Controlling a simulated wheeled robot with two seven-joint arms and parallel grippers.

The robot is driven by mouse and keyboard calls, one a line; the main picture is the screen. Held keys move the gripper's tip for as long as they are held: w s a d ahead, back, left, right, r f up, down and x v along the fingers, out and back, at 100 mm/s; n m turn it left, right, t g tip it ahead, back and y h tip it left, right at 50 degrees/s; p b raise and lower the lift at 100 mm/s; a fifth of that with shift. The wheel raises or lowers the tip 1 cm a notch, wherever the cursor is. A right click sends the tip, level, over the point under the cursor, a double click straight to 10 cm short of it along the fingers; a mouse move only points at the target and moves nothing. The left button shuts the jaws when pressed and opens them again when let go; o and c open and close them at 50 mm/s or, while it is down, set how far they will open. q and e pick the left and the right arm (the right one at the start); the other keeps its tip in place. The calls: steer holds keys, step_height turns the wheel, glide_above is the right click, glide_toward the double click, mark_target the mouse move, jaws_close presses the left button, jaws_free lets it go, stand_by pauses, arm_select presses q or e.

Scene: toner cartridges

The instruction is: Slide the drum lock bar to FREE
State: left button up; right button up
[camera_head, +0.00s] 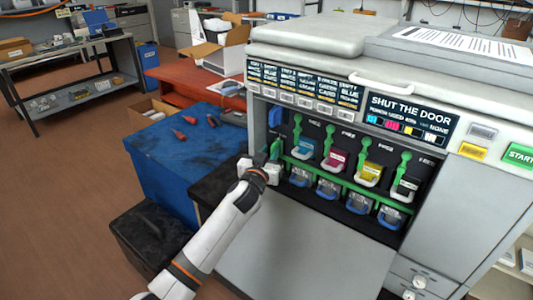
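The drum lock bar looks to be the green bar (345,184) running across the open bay of the printer, under the row of toner cartridges and above the blue-handled units. I cannot read a FREE mark on it. My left gripper (268,164) is at the left end of the bay, close to the bar's left end, and hides that part. Its fingers are too small and covered to tell whether they are open or touching the bar. My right gripper is not in view.
Cyan (305,147), magenta (336,160), yellow (370,173) and black (405,187) cartridges stand under green levers. The lowered door (300,245) lies below the bay. A sign (409,117) reads SHUT THE DOOR. A blue-topped crate (180,150) is at left.

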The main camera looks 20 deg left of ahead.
arm_select(q)
steer(key=shift+s+d+r+h, duration=0.15)
steer(key=shift+d+r+h, duration=0.2)
steer(key=shift+d, duration=0.25)
steer(key=shift+o, duration=0.7)
steer(key=shift+s+f+p, duration=0.1)
steer(key=shift+p, duration=0.25)
steer(key=shift+o, duration=0.8)
steer(key=shift+s+d, duration=0.15)
steer(key=shift+d, duration=0.1)
steer(key=shift+s+a+f+p, duration=0.15)
steer(key=shift+s+p, duration=0.25)
steer(key=shift+s, duration=0.55)
steer(key=shift+s+a+p, duration=0.15)
steer(key=shift+s+p, duration=0.3)
steer(key=shift+s, duration=0.55)
steer(key=shift+s+a+f+p, duration=0.15)
steer(key=shift+s+p, duration=0.25)
steer(key=shift+s, duration=0.55)
